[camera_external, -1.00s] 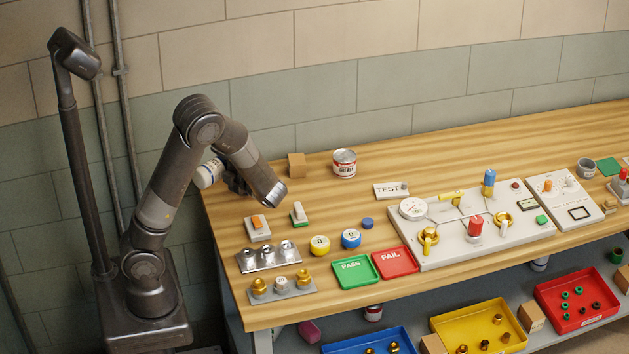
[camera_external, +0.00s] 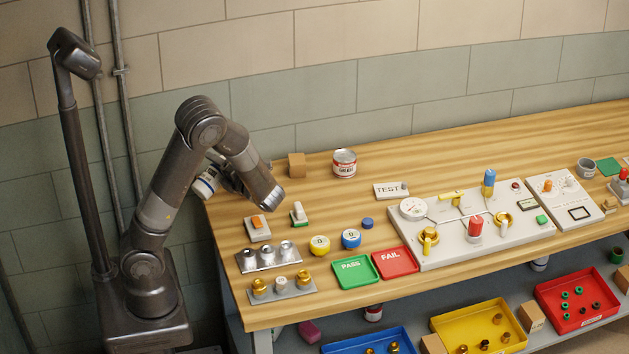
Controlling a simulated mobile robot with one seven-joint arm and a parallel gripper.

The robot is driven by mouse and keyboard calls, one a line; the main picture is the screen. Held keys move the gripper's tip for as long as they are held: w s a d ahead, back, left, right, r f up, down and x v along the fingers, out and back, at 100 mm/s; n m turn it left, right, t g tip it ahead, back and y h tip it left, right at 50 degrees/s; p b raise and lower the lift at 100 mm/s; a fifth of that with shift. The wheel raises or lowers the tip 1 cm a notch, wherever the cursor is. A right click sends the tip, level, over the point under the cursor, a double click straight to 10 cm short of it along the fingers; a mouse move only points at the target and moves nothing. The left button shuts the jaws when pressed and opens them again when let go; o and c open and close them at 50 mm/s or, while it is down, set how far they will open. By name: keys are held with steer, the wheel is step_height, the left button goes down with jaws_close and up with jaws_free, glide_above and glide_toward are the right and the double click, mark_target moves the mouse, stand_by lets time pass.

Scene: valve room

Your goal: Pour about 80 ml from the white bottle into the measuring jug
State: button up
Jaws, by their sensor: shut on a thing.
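My gripper (camera_external: 229,180) is at the left back end of the workbench, partly hidden behind my own forearm. It is shut on the white bottle (camera_external: 204,186), which has a blue band and points down to the left, tilted, at the bench's left edge. Much of the bottle is hidden by the arm and gripper. I cannot make out a measuring jug; it may be hidden behind my arm. No liquid can be seen.
A brown block (camera_external: 297,165) and a grease can (camera_external: 344,163) stand to the right of the gripper. A valve panel (camera_external: 470,225) fills the middle of the bench. A grey cup (camera_external: 586,168) stands far right.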

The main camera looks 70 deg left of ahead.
steer(key=shift+w+a+r+n, duration=0.1)
steer(key=shift+w+n, duration=0.05)
steer(key=shift+n, duration=0.45)
stand_by(1.6)
steer(key=shift+w+a+r+n, duration=0.15)
steer(key=shift+w+r+n, duration=0.1)
steer(key=shift+n, duration=0.45)
steer(key=n, duration=0.1)
steer(key=w+r+n, duration=0.1)
steer(key=n, duration=0.1)
steer(key=shift+a+r+n, duration=0.15)
steer(key=shift+a+n, duration=0.15)
steer(key=shift+a, duration=0.05)
steer(key=f+n, duration=0.2)
steer(key=n, duration=0.1)
steer(key=shift+s+d, duration=0.1)
steer(key=shift+s, duration=0.1)
steer(key=n, duration=0.2)
steer(key=shift+f+n+b, duration=0.1)
steer(key=shift+n+b, duration=0.2)
steer(key=shift+s+f+n, duration=0.1)
steer(key=shift+f+n, duration=0.75)
steer(key=shift+n, duration=0.15)
